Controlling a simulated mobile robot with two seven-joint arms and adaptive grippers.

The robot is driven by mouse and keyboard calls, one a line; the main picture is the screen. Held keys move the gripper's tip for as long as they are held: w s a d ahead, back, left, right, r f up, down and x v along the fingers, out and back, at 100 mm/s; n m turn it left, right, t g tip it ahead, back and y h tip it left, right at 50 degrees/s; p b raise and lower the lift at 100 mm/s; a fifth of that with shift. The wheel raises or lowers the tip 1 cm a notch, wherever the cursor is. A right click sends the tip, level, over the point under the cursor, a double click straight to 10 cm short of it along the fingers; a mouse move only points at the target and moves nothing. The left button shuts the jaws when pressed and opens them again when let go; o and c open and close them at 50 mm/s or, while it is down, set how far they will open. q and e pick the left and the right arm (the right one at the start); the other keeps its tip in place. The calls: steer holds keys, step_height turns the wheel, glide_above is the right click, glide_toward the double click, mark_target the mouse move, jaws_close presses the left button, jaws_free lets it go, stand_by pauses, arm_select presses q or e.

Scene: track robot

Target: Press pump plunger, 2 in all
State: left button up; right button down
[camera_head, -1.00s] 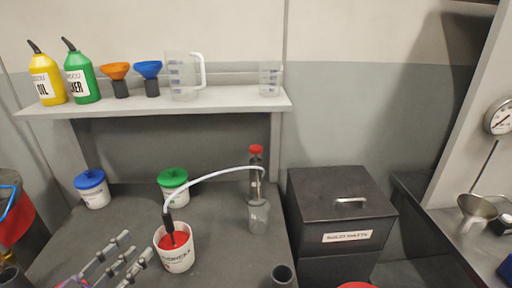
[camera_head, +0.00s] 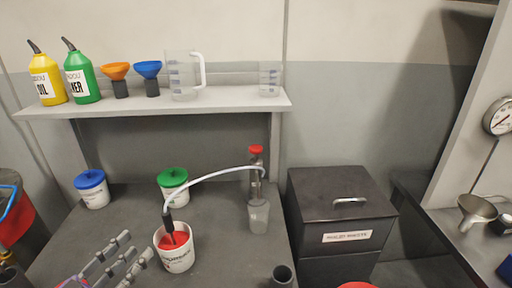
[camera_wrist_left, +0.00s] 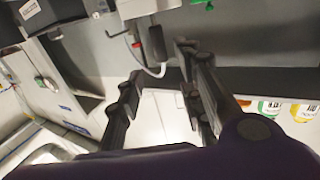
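A white hose (camera_head: 215,175) arches from the pump to a black nozzle in a white bucket with red contents (camera_head: 177,258). My left gripper (camera_head: 138,246) is at the lower left of the head view, apart from the bucket and the pump. My right gripper is not in view.
White buckets with blue (camera_head: 91,180) and green (camera_head: 173,178) lids stand behind on the bench. A shelf (camera_head: 225,102) above holds bottles, funnels and measuring jugs. A dark waste box (camera_head: 330,200) stands right of the bench. A dark round tube (camera_head: 283,274) is near the front.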

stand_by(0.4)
arm_select(q)
jaws_close()
stand_by(1.2)
